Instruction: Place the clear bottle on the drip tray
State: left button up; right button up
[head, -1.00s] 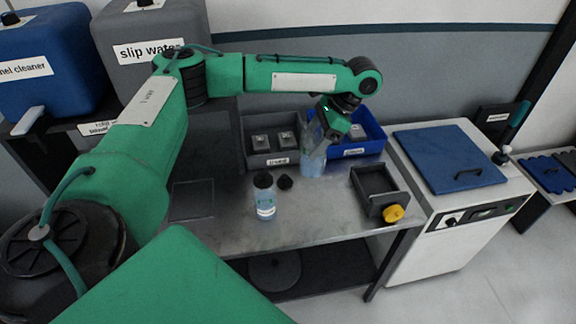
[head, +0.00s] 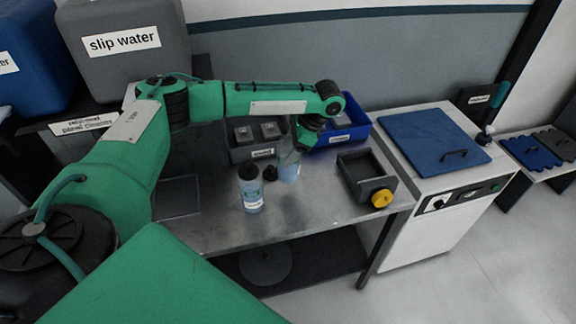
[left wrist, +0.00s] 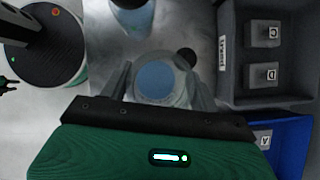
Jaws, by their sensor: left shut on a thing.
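The clear bottle (head: 289,166), see-through with pale blue liquid low inside, is in my left gripper (head: 297,143) near the back middle of the table. In the left wrist view the fingers of my left gripper (left wrist: 163,88) stand on either side of the bottle (left wrist: 156,80), seen from above. I cannot tell if its base touches the table. A thin dark square tray (head: 178,196), which looks like the drip tray, lies flat and empty on the table's left side.
A dark-capped bottle of blue liquid (head: 250,190) stands left of the held bottle, with a loose black cap (head: 270,173) between them. Behind are a grey bin (head: 243,154) and a blue bin (head: 345,141). A grey open holder with a yellow knob (head: 381,198) stands right.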

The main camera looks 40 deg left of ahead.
pick_arm(q)
jog(key=shift+f+p, duration=0.4)
jog(key=shift+f, duration=2.95)
jog(key=shift+f, duration=0.1)
jog(key=o, duration=1.1)
